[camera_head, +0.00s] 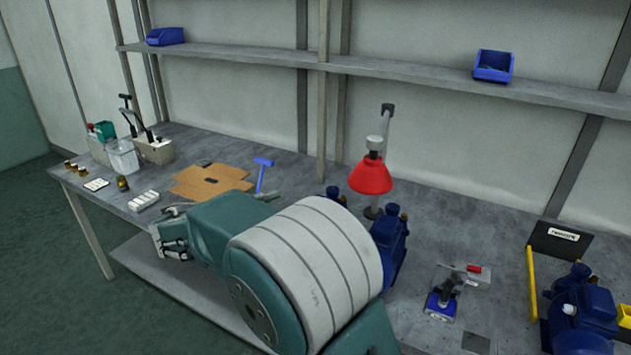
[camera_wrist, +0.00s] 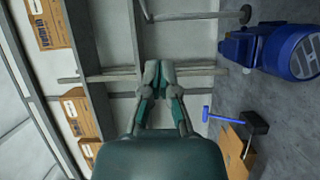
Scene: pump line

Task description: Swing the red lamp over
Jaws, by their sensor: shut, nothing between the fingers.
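The red lamp (camera_head: 371,177) hangs from a grey upright stand (camera_head: 386,130) at the back middle of the bench, behind the blue pumps. Its shade faces down, and a round foot shows just below it. My gripper (camera_head: 172,240) is at the bench's front edge on the left, well to the left of the lamp and partly hidden by my arm. In the wrist view my gripper (camera_wrist: 158,72) has its fingers together with nothing between them. The red shade does not show in the wrist view.
Blue pumps (camera_head: 391,242) stand near the lamp, partly behind my arm. A flattened cardboard sheet (camera_head: 211,181) and a blue T-shaped tool (camera_head: 263,172) lie left. A small blue device (camera_head: 441,303) and a yellow frame (camera_head: 532,285) are right. A shelf (camera_head: 420,75) runs above.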

